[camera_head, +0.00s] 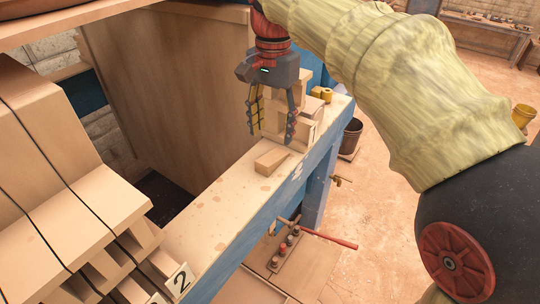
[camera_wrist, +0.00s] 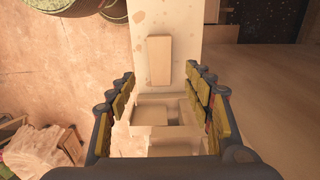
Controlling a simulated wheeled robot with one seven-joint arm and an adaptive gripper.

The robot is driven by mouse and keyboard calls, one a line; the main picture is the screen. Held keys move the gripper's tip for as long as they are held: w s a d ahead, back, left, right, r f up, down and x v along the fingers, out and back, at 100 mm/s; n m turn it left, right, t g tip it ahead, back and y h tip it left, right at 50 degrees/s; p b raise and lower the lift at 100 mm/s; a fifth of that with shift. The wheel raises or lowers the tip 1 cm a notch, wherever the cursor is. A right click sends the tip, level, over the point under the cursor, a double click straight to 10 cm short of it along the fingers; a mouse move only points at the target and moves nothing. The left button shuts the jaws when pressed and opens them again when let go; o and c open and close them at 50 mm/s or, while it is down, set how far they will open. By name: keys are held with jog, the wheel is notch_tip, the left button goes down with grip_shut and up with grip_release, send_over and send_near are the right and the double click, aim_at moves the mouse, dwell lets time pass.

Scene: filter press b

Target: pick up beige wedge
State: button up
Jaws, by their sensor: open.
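The beige wedge (camera_head: 271,161) lies on the narrow beige ledge, a little in front of and below my gripper. In the wrist view the wedge (camera_wrist: 159,61) lies lengthwise on the ledge, ahead of the fingertips. My gripper (camera_head: 269,128) is open and empty, pointing down above the ledge just beyond the wedge. In the wrist view the gripper (camera_wrist: 164,82) shows its yellow-padded fingers spread apart. The wedge is apart from both fingers. Beige blocks (camera_head: 306,128) stand behind the gripper, and blocks also show between its fingers in the wrist view (camera_wrist: 165,113).
The ledge (camera_head: 222,208) is spotted and sits on a blue beam (camera_head: 275,205). A tall wooden panel (camera_head: 165,85) stands at the left. Large beige plates (camera_head: 70,190) and a number 2 tag (camera_head: 180,282) are at the near left. A red-handled lever (camera_head: 330,239) sticks out below the beam.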

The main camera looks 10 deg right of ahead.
aim_at(273, 156)
jog(key=shift+w+d+f, duration=0.1)
jog(key=shift+w+f, duration=0.05)
jog(key=shift+f, duration=3.65)
jog(key=c, duration=0.3)
jog(key=c, duration=0.8)
jog(key=shift+c, duration=0.3)
